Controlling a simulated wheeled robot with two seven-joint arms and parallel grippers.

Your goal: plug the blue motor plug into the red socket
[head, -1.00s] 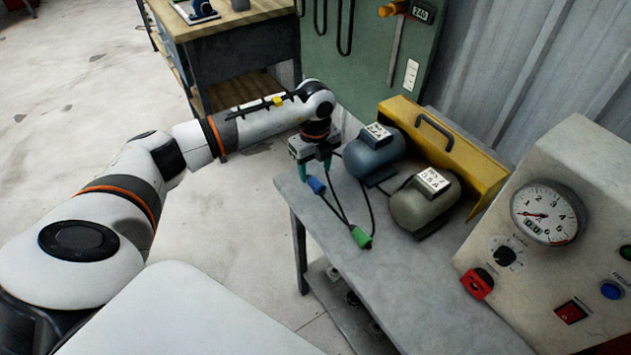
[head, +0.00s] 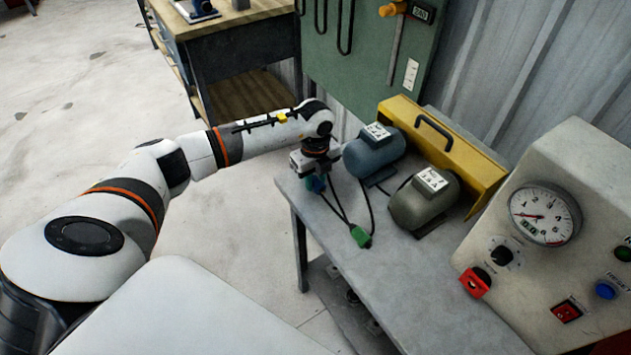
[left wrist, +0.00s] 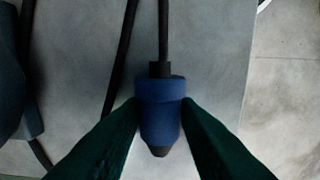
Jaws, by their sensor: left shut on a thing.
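The blue motor plug (left wrist: 161,105) is between the two green fingers of my left gripper (left wrist: 160,125) in the left wrist view, and the gripper is shut on it. A dark cable runs from the plug's upper end. In the head view my left gripper (head: 315,181) is at the left end of the grey bench and mostly hides the blue plug. The red socket (head: 475,282) is on the lower left of the cream panel at the right, well apart from the gripper. My right gripper is not in view.
A green plug (head: 360,236) lies on the bench (head: 420,290) on its own cable. A blue-grey motor (head: 373,153) and an olive motor (head: 424,202) stand before a yellow guard (head: 470,160). The panel (head: 560,200) carries a gauge and knobs. The bench front is clear.

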